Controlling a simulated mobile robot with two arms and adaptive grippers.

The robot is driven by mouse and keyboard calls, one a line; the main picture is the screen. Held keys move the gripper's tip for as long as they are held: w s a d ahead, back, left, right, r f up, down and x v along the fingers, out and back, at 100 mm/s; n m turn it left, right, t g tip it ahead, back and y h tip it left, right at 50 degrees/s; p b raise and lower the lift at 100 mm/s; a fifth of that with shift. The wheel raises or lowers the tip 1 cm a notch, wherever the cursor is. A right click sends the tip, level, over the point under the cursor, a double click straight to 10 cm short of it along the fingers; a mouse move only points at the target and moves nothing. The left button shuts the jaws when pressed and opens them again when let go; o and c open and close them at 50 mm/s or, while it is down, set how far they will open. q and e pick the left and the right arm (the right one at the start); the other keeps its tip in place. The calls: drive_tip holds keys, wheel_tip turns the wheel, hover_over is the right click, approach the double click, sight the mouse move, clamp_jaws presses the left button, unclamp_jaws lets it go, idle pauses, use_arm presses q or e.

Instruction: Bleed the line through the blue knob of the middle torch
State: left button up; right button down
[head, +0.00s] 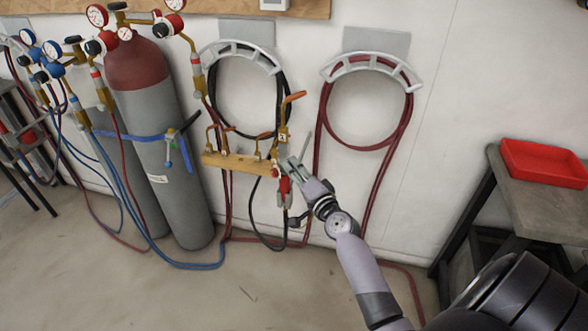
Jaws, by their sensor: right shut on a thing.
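A wooden board (236,163) on the wall carries brass torches with orange tips. A small torch (214,138) stands at its left and another (262,150) further right. A taller brass torch (284,128) rises at the board's right end, with red parts (284,186) below it. My right gripper (291,172) is at this right end, shut on the torch's lower part; its fingers hide the exact grip. I cannot make out a blue knob on any torch. My left gripper is out of view.
Grey gas cylinders (160,150) with gauges stand at the left. A dark hose coil (250,95) and a red hose coil (366,105) hang on wall brackets. Hoses trail over the floor. A bench (540,210) with a red tray (545,163) stands at the right.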

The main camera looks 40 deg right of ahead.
drive_tip(key=shift+m, duration=1.7)
drive_tip(key=c, duration=1.4)
unclamp_jaws()
drive_tip(key=shift+s+f, duration=0.1)
drive_tip(key=s+a, duration=0.1)
drive_tip(key=s, duration=1)
drive_tip(key=shift+s, duration=0.4)
